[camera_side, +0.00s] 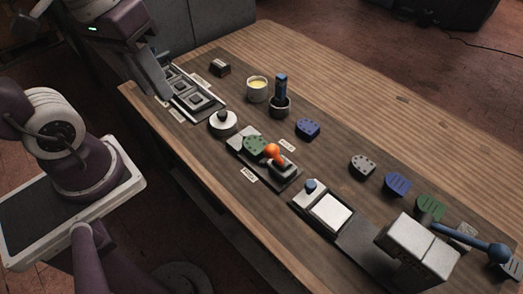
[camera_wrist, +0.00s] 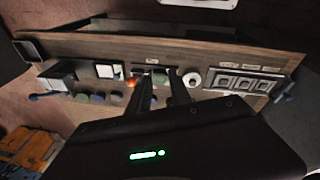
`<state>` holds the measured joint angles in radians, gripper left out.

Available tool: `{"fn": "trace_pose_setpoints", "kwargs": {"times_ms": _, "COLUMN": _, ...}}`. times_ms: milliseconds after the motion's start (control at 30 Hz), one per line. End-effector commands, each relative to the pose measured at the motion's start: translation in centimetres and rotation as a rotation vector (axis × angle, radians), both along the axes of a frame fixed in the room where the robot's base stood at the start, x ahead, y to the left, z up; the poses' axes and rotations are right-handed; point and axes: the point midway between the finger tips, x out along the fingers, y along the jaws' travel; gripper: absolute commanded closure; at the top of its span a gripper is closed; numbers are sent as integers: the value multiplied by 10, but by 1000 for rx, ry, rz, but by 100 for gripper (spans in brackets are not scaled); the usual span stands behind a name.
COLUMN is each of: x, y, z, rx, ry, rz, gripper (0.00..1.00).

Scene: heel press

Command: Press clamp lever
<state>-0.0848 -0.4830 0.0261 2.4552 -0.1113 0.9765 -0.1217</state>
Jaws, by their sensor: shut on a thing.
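The lever with an orange knob (camera_side: 273,150) stands on a small dark clamp base (camera_side: 284,168), beside a green heel piece (camera_side: 255,144). The orange knob also shows in the wrist view (camera_wrist: 131,83), left of my fingers. My gripper (camera_side: 164,95) is at the upper left of the side view, over the near edge of the grey tray and well apart from the orange lever. In the wrist view my gripper (camera_wrist: 160,76) points toward the board. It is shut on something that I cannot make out.
A grey tray with compartments (camera_side: 196,98), a round white dial (camera_side: 223,122), a cream cup (camera_side: 257,89) and a blue-handled tool in a holder (camera_side: 281,90) are nearby. A press with a blue-knobbed arm (camera_side: 420,243) stands at right. Several coloured heel pieces lie along the back.

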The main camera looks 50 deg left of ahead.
Motion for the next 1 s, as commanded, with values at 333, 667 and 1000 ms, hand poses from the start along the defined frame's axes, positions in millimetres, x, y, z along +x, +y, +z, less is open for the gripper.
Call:
{"fn": "trace_pose_setpoints", "kwargs": {"times_ms": 333, "x": 36, "y": -5, "z": -63, "rx": -397, "ry": 819, "rz": 780, "gripper": 100}}
{"fn": "trace_pose_setpoints", "kwargs": {"times_ms": 667, "x": 75, "y": 11, "z": -147, "rx": -658, "ry": 1620, "rz": 1514, "gripper": 100}}
{"fn": "trace_pose_setpoints", "kwargs": {"times_ms": 1000, "x": 79, "y": 24, "z": -217, "rx": -744, "ry": 2140, "rz": 1882, "gripper": 100}}
